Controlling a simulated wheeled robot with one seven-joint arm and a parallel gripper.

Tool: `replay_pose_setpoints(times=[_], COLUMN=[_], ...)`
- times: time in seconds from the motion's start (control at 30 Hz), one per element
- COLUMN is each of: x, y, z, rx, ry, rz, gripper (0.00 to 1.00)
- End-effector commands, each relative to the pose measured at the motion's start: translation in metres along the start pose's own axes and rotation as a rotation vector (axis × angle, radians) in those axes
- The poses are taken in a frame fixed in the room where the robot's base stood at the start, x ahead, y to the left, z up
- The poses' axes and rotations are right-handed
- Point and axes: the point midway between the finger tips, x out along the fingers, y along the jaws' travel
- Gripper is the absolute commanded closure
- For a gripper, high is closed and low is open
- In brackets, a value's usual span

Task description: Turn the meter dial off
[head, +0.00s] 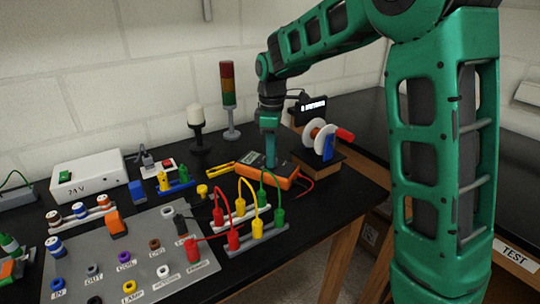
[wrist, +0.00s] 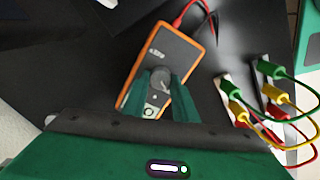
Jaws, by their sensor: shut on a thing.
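The orange and dark grey multimeter (head: 281,172) lies on the black bench top, and it also shows in the wrist view (wrist: 172,54). Its round grey meter dial (wrist: 159,79) sits between my green fingertips in the wrist view. My gripper (head: 270,155) points straight down over the meter in the head view and is shut on the dial, with a finger on each side of it (wrist: 160,92). The dial is hidden behind the gripper in the head view. The dial's pointer position is too small to read.
Red, yellow and green looped cables (head: 254,205) stand close in front of the meter. A spool holder (head: 321,138) is to its right, and yellow-handled pliers (head: 222,169) lie to its left. A signal tower (head: 229,97) stands behind. A grey labelled panel (head: 130,255) fills the front left.

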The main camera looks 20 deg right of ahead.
Motion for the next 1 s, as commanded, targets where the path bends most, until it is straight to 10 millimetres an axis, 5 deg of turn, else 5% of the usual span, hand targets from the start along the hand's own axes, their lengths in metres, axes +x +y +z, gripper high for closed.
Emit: replay_pose_setpoints(times=[0.2,0.23,0.3,0.67,1.0], x=[0.000,0.000,0.000,-0.004,-0.058], y=[0.000,0.000,0.000,0.000,0.001], z=[0.000,0.000,0.000,-0.001,-0.001], rx=[0.000,0.000,0.000,0.001,0.001], ry=[0.000,0.000,0.000,0.001,0.002], rz=[0.000,0.000,0.000,0.001,0.003], gripper=[0.97,0.70,0.55,0.55,0.55])
